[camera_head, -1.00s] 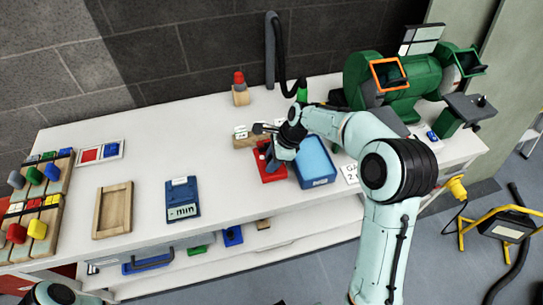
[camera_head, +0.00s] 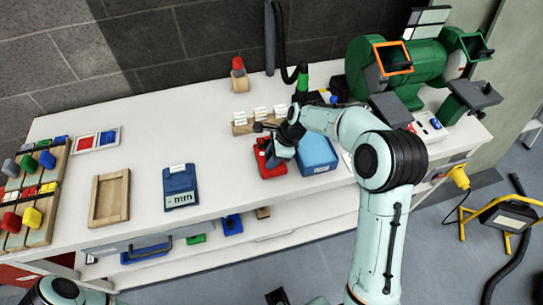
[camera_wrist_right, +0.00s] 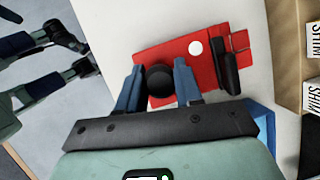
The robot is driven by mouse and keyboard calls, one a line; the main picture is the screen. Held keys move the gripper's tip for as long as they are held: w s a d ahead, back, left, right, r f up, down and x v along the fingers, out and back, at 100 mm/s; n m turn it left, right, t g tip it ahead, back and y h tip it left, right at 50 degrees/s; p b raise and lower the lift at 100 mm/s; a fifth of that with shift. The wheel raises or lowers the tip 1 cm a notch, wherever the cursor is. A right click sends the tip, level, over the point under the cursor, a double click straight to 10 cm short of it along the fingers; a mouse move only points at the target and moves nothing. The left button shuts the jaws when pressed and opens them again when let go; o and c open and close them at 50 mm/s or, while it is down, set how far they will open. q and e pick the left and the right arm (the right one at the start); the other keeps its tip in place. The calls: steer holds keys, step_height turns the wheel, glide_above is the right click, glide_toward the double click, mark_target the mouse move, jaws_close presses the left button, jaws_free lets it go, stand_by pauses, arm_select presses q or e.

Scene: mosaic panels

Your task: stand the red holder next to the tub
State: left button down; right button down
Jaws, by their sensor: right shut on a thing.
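The red holder (camera_head: 270,171) is flat and red, at the bench's middle just left of the blue tub (camera_head: 318,155). In the right wrist view the holder (camera_wrist_right: 203,66) shows a white dot and dark bars at one end. My right gripper (camera_head: 268,151) is over the holder. Its two blue fingers (camera_wrist_right: 158,76) are closed on either side of a dark round knob at the holder. I cannot tell whether the holder touches the bench or the tub; the gripper hides part of it. The tub also shows at the wrist view's lower right (camera_wrist_right: 264,122). My left gripper is out of view.
A wooden rack with white labels (camera_head: 258,121) stands behind the holder. A green grinder (camera_head: 420,68) is at the right. A blue mm device (camera_head: 181,186) and a wooden tray (camera_head: 124,200) lie left. White bench top is clear between the device and the holder.

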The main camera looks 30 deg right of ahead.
steer(key=shift+f, duration=0.2)
stand_by(0.4)
steer(key=c, duration=0.7)
jaws_free()
steer(key=shift+o, duration=0.2)
steer(key=shift+f, duration=0.1)
steer(key=p+v, duration=0.1)
steer(key=v, duration=1.2)
steer(key=shift+r, duration=0.3)
